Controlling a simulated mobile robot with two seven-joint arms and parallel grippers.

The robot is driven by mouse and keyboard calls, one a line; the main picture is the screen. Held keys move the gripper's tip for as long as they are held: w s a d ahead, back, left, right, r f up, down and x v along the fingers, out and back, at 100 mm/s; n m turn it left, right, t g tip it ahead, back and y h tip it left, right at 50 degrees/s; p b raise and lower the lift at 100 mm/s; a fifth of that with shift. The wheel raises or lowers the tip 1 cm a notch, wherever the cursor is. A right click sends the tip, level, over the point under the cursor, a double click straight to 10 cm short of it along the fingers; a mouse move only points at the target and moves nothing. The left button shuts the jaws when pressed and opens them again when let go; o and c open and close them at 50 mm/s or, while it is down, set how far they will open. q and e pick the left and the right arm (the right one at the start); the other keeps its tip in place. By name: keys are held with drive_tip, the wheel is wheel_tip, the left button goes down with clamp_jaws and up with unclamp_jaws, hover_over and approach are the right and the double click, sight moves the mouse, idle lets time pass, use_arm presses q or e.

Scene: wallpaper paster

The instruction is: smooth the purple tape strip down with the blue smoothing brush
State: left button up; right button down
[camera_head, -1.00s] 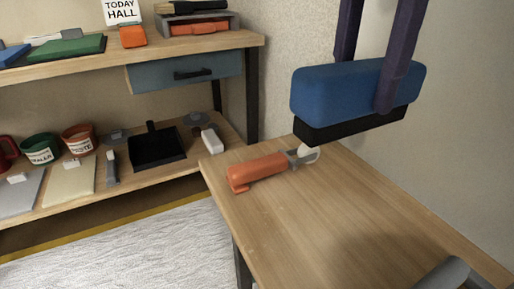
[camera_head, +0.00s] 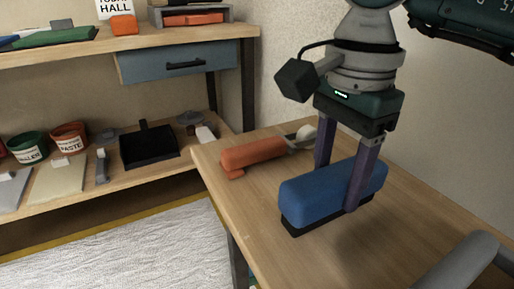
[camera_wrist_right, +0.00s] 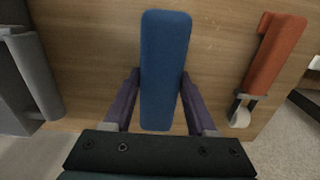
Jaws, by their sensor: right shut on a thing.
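The blue smoothing brush (camera_head: 325,195) has a blue block handle over a black lower part. It is held low over the wooden table (camera_head: 285,265); I cannot tell whether its underside touches the top. My right gripper (camera_head: 338,186) points down with its two purple fingers shut on the sides of the handle. In the right wrist view the blue handle (camera_wrist_right: 163,40) runs lengthwise between the fingers. I cannot make out the purple tape strip in either view. My left gripper is not in view.
An orange-handled tool (camera_head: 255,153) lies on the table behind the brush. A grey rounded object (camera_head: 462,262) is at the near right. A shelf unit at the left holds tubs, including a paste tub (camera_head: 70,138), and a black dustpan (camera_head: 150,147).

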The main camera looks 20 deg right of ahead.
wheel_tip(320, 180, down, 2)
drive_tip(key=shift+s+f, duration=0.1)
drive_tip(key=shift+c, duration=1)
unclamp_jaws()
